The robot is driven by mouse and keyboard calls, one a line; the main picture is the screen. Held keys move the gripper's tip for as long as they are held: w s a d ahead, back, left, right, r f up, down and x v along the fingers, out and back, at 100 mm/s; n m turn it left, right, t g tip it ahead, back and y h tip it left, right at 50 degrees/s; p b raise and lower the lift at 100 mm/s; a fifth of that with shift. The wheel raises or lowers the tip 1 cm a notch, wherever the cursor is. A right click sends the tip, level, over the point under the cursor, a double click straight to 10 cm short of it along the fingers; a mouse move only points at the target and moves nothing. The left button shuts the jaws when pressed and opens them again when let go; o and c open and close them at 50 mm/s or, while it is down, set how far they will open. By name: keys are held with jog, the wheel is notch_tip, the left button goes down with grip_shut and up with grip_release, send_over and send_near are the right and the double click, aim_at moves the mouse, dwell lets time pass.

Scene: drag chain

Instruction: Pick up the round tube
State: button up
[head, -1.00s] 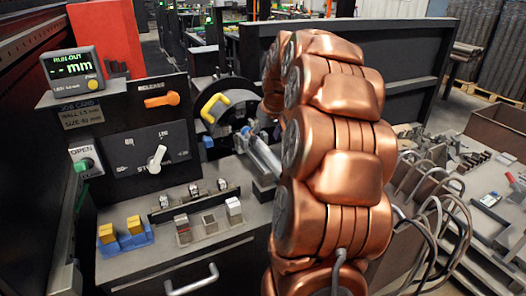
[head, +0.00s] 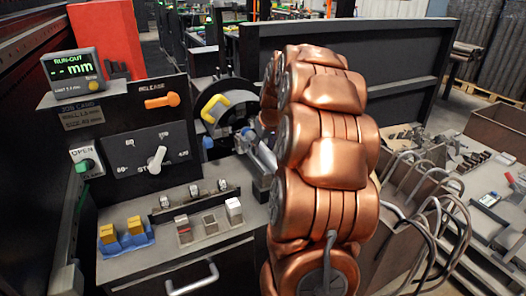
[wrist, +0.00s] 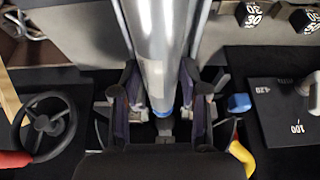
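The round tube (wrist: 158,45) is a smooth, shiny grey cylinder. In the wrist view it runs from the top edge down between the two fingers of my gripper (wrist: 162,93), with one dark finger close along each side. I cannot tell whether the finger pads press on it or leave a small gap. A blue part shows at the tube's lower end. In the head view a short stretch of the tube (head: 263,156) shows left of my copper-coloured arm, tilted. My arm hides the rest of it and most of the gripper.
A dark panel (head: 130,165) with a dial and an orange release lever (head: 162,101) stands left of the tube. A yellow-handled wheel (head: 215,108) is behind it. A bench (head: 130,265) with small blocks lies in front. A bin with bent cables (head: 425,195) stands right.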

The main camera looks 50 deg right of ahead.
grip_shut()
dwell(0.4)
